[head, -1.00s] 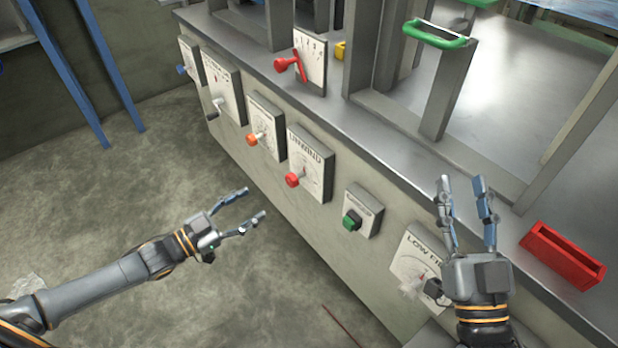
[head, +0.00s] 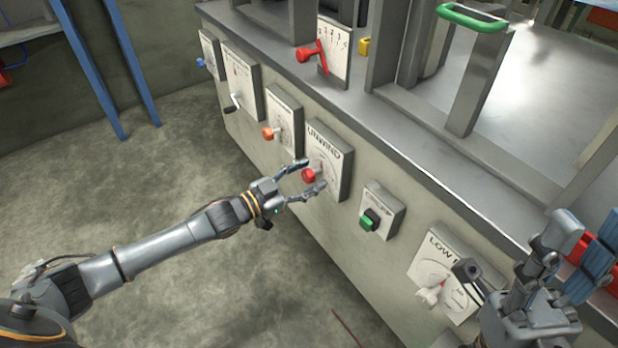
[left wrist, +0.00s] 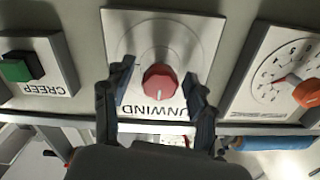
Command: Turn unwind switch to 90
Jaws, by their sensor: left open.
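The unwind switch (head: 309,175) is a red round knob on a pale plate (head: 343,178) marked UNWIND, on the front of the grey machine. My left gripper (head: 308,175) is open, with its two fingers on either side of the red knob. In the left wrist view the knob (left wrist: 159,82) lies between the open fingertips (left wrist: 157,80), with a visible gap to each finger. A pale mark shows on the knob; its exact setting cannot be read. My right gripper (head: 582,228) is at the lower right, over the counter side, with its fingers apart.
The green CREEP switch (head: 368,220) is to the right of the unwind plate. An orange knob (head: 270,133) is on the left. A red lever (head: 312,54) stands on the counter above. A LOW plate (head: 440,275) is at the lower right.

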